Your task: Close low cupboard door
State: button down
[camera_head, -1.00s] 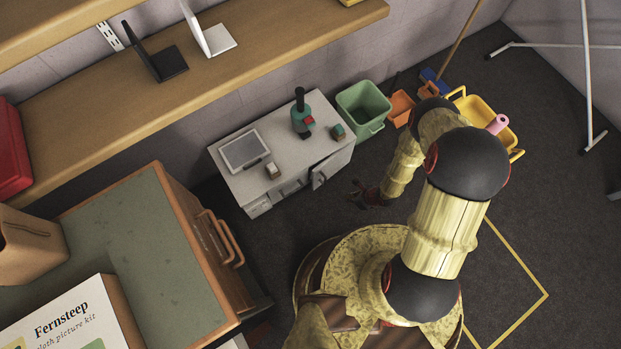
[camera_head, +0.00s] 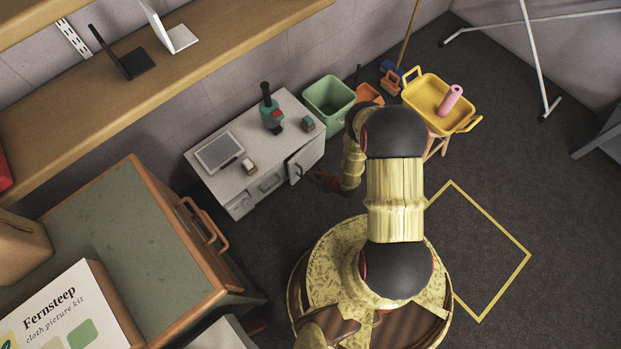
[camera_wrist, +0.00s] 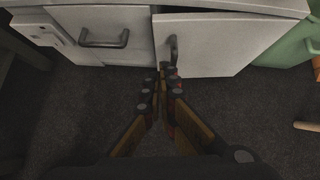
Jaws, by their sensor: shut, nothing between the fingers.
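The low white cupboard (camera_head: 215,183) stands against the wall in the head view. Its door (camera_head: 305,157) is at the right end of the front, and in the wrist view the door (camera_wrist: 214,47) fills the upper right with a dark vertical handle near its left edge. The door looks slightly ajar in the wrist view, its bottom edge slanting out from the cabinet. My gripper (camera_head: 325,180) is low in front of the door. In the wrist view my gripper (camera_wrist: 163,75) is shut and empty, its tips close to the door's lower left edge by the handle; contact cannot be told.
A drawer front (camera_wrist: 100,37) with a handle sits left of the door. A green bin (camera_head: 328,98) stands right of the cupboard, with a yellow tub (camera_head: 428,97) beyond. A wooden drawer cabinet (camera_head: 190,235) is at left.

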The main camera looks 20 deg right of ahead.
aim_at(291, 169)
jog(key=shift+w+a+f+b, duration=0.6)
jog(key=shift+w+f, duration=0.1)
jog(key=shift+w, duration=0.55)
jog(key=shift+w+a+f+b, duration=0.55)
jog(key=shift+w+f, duration=0.15)
jog(key=shift+w, duration=0.5)
jog(key=shift+w+a+f+b, duration=0.5)
jog(key=shift+w+a+f, duration=0.15)
jog(key=shift+w, duration=0.6)
